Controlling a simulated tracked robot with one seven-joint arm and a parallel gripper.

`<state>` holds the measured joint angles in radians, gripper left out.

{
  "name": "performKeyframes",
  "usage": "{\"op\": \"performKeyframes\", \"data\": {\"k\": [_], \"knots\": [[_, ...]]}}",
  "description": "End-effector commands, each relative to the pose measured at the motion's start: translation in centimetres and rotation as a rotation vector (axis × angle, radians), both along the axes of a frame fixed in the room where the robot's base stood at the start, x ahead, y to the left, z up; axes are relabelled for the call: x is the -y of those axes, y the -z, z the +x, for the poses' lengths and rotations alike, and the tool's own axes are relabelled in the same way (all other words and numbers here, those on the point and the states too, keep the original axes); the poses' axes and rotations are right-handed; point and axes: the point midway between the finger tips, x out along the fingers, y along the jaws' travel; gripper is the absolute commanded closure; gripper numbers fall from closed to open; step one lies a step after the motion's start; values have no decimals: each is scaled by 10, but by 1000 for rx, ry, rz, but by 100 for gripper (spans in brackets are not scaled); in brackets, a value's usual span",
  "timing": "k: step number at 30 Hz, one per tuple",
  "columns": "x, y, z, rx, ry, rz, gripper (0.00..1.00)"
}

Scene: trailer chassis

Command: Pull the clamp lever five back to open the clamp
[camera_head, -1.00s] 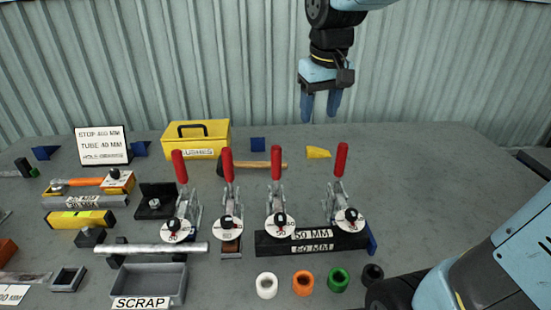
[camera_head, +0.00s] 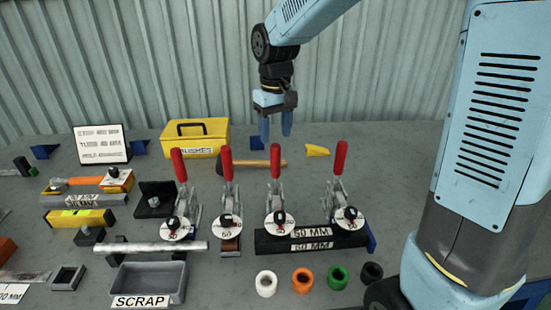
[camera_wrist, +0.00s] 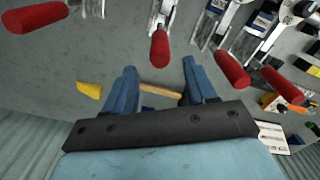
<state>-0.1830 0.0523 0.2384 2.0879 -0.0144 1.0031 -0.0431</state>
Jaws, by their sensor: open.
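Several toggle clamps stand in a row on the bench, each with a raised red lever and a white disc. In the head view the levers are the leftmost (camera_head: 180,165), the second (camera_head: 227,163), the third (camera_head: 276,161) and the rightmost (camera_head: 341,158). I cannot tell which one is number five. My gripper (camera_head: 276,132) is open and empty, pointing down behind and above the third lever. In the wrist view, my gripper (camera_wrist: 159,72) has its fingers spread, with the third lever (camera_wrist: 160,48) beyond the gap, apart from both fingers.
A hammer (camera_head: 262,163) lies behind the clamps, near a yellow box (camera_head: 196,139) and a yellow wedge (camera_head: 317,151). A black 50 MM block (camera_head: 312,242) lies under the right clamps. Coloured rings and a scrap tray (camera_head: 150,281) are in front. The bench at right is partly hidden by my arm.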

Motion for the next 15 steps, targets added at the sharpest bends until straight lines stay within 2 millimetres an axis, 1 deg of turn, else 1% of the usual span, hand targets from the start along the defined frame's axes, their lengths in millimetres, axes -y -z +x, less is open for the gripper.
{"op": "performKeyframes", "data": {"k": [1,9,15], "knots": [[0,10,-1,-5,-1,-1,44],[0,56,-1,-3,0,-1,44],[0,79,-1,-2,0,-1,44]]}}
